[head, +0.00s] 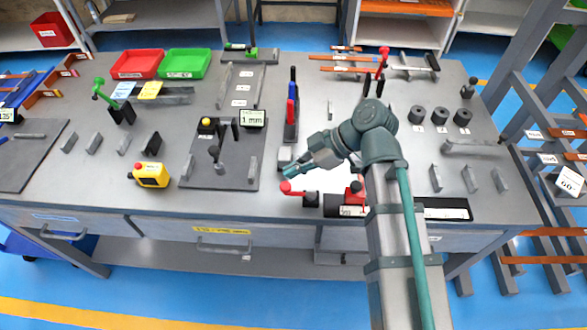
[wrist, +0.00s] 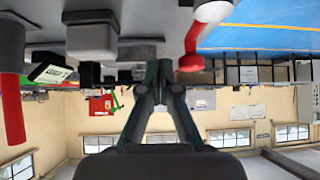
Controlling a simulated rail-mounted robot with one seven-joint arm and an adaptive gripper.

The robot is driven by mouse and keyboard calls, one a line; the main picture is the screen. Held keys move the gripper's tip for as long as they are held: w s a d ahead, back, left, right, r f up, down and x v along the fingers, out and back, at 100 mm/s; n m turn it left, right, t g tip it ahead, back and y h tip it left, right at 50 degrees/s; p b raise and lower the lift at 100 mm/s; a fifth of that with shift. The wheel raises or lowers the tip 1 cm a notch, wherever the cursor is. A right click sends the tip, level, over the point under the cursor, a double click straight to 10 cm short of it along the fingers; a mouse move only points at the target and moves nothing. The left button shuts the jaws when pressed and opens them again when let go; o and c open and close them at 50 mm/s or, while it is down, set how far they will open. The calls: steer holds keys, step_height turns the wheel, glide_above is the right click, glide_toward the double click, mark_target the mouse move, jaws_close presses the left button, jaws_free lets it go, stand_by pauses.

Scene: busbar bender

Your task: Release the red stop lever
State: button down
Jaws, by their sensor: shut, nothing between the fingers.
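A red lever with a round knob (head: 286,187) lies near the table's front edge, its arm running right to a dark block. In the wrist view, a red ball-ended lever (wrist: 191,62) on a light round base is just right of the fingertips. My gripper (head: 290,173) is just above and behind the knob in the head view. Its fingers (wrist: 160,64) are shut and empty, apart from the lever as far as I can tell. Another red-knobbed lever (head: 384,51) stands upright at the back. No label tells which is the stop lever.
A red block (head: 355,187) sits right of the lever near a dark display box. A dark plate (head: 230,178) with a gauge is left of my gripper. A black, blue and red handled tool (head: 291,105) stands behind. A yellow box (head: 151,175) is at the front left.

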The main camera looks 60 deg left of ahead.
steer(key=w, duration=0.1)
steer(key=w+a, duration=0.2)
steer(key=shift+w+a+r, duration=0.1)
steer(key=shift+w+r, duration=0.15)
steer(key=shift+r, duration=0.1)
steer(key=w+a+r+b, duration=0.1)
steer(key=w+a+r, duration=0.2)
steer(key=w+r, duration=0.3)
steer(key=shift+r, duration=0.45)
